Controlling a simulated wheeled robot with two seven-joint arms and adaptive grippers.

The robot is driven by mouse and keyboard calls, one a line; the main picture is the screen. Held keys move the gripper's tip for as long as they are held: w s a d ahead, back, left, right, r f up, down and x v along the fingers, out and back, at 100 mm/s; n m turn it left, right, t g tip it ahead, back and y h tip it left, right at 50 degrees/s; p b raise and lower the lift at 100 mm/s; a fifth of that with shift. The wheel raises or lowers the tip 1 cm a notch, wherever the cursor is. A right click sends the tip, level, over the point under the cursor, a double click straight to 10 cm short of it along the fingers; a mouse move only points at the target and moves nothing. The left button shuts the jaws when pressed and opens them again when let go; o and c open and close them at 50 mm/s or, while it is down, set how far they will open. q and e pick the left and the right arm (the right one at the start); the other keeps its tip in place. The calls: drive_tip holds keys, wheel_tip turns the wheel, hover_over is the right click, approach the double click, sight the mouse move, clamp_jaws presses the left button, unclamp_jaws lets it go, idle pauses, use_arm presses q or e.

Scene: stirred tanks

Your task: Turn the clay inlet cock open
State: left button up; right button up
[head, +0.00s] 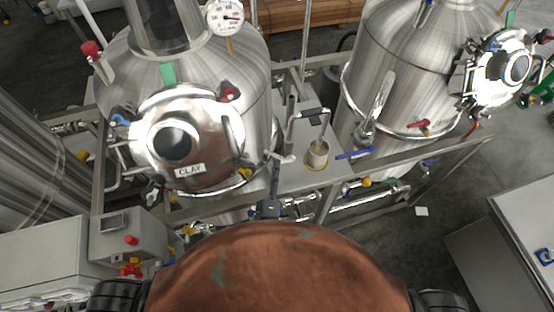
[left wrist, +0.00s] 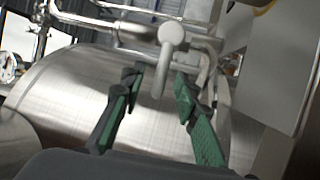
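The steel tank labelled CLAY (head: 190,170) stands left of centre in the head view. My left gripper (head: 268,208) shows there as a small dark shape low in the middle, by the frame right of this tank. In the left wrist view my left gripper (left wrist: 156,108) is open, its two green-padded fingers apart. A grey cock (left wrist: 172,35) with a round hub is ahead, its lever hanging down between the fingers. Contact with the lever is not visible. I cannot tell for sure that this is the clay inlet cock. My right gripper is not in view.
A second steel tank (head: 410,70) stands to the right. A small beaker (head: 317,155) sits on the steel platform between the tanks. Pipes and rails run around both tanks. A grey control box (head: 130,240) is at lower left. Floor shows at right.

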use_arm(q)
drive_tip(key=x, duration=0.2)
drive_tip(key=shift+w, duration=0.45)
drive_tip(key=c, duration=0.7)
clamp_jaws()
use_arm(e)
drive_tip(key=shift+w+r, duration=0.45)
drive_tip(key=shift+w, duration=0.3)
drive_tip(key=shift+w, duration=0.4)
